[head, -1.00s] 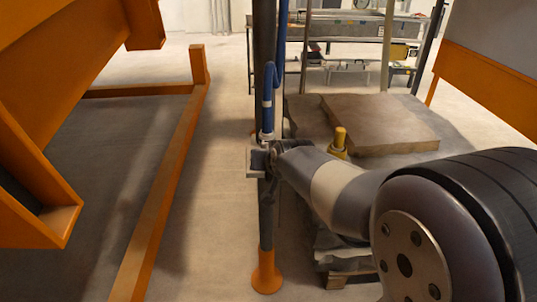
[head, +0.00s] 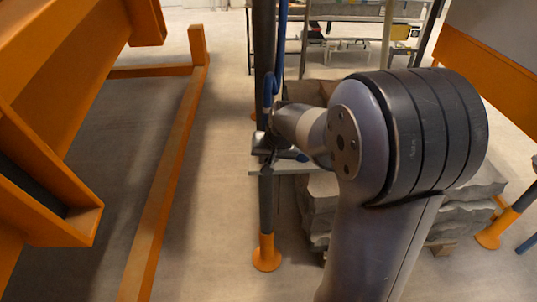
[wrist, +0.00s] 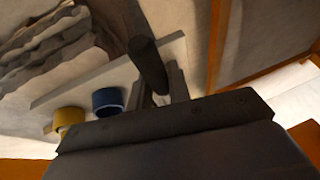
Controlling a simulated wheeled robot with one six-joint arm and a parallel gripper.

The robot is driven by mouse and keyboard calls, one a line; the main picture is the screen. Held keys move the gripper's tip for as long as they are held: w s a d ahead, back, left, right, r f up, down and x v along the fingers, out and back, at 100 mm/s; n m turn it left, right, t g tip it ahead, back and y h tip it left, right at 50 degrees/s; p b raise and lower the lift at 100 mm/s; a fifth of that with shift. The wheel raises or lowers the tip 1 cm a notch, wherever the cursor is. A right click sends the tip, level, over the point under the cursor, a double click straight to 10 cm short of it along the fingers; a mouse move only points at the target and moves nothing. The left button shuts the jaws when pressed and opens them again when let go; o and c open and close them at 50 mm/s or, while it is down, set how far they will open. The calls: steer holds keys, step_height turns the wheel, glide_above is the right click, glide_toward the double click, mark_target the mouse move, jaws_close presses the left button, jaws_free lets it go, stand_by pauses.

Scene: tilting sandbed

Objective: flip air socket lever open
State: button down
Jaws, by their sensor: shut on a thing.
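My gripper (head: 268,146) is at the dark upright post, just above a small grey plate (head: 262,172) on it. In the wrist view its fingers (wrist: 161,95) are closed around the lower end of a dark round bar (wrist: 148,60), which appears to be the lever. A blue ring-shaped fitting (wrist: 108,99) and a yellow one (wrist: 69,117) sit beside it along the plate. The blue hose (head: 270,88) hangs down the post to just above my gripper. The grip itself is mostly hidden by my wrist in the head view.
The post stands on an orange foot (head: 267,254). Orange frame beams (head: 168,200) run along the left, with clear floor between. A stone slab stack (head: 470,180) lies behind my arm at right. A metal rack (head: 350,30) stands at the back.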

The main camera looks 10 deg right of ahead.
stand_by(0.3)
steer(key=c, duration=1.3)
jaws_free()
steer(key=v, duration=1)
steer(key=shift+s+r, duration=0.15)
steer(key=shift+r, duration=0.2)
steer(key=x, duration=1.1)
steer(key=shift+r, duration=0.15)
